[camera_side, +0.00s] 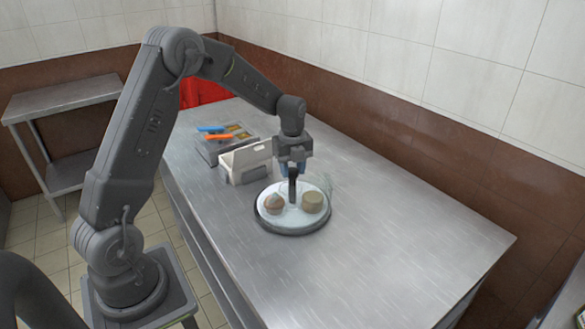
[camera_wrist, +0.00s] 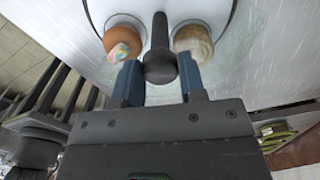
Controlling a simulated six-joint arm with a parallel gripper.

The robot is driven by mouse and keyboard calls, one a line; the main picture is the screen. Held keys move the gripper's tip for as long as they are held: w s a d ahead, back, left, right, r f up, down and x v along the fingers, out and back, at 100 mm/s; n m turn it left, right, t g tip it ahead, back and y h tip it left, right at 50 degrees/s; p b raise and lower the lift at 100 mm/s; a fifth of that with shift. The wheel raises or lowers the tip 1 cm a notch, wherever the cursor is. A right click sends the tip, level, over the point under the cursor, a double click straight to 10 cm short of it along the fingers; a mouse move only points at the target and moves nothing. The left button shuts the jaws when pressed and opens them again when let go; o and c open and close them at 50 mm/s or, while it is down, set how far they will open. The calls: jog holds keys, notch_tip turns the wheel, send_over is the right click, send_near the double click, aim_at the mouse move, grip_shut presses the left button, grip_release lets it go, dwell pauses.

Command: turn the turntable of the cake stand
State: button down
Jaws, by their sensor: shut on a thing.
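The cake stand has a round white turntable (camera_side: 292,218) on a dark base (camera_side: 290,232), resting on the steel table. A dark upright handle (camera_side: 292,190) rises from its middle; it also shows in the wrist view (camera_wrist: 160,50). Two small round cakes sit on the turntable on either side of the handle: a brown one (camera_side: 274,204) and a paler one (camera_side: 312,202). In the wrist view one has a multicoloured top (camera_wrist: 123,45) and the other a pale top (camera_wrist: 193,40). My gripper (camera_side: 292,172) points down over the stand, its fingers (camera_wrist: 160,80) shut on the handle.
A white open box (camera_side: 246,162) stands close behind the stand to the left. A grey tray (camera_side: 212,152) with blue and orange items is beyond it. A red object (camera_side: 204,92) is at the back. The table to the right and front (camera_side: 400,240) is clear, with the wall behind.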

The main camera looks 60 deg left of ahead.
dwell(0.6)
jog(key=c, duration=0.7)
grip_release()
jog(key=shift+r, duration=0.1)
notch_tip(320, 180, up, 14)
jog(key=shift+d, duration=0.1)
jog(key=s+d+r+n+t, duration=0.2)
jog(key=s+d+r+n, duration=0.1)
jog(key=s+d+n, duration=0.45)
jog(key=s+d+r+n+t, duration=0.25)
jog(key=s+d+n, duration=0.35)
jog(key=s, duration=0.3)
jog(key=s+d+f+n, duration=0.1)
jog(key=s+d+n, duration=0.1)
jog(key=s+n, duration=0.1)
jog(key=s+d+f+n+t, duration=0.1)
jog(key=s+n, duration=0.3)
jog(key=s, duration=0.1)
jog(key=shift+d+f, duration=0.15)
jog(key=shift+d, duration=0.2)
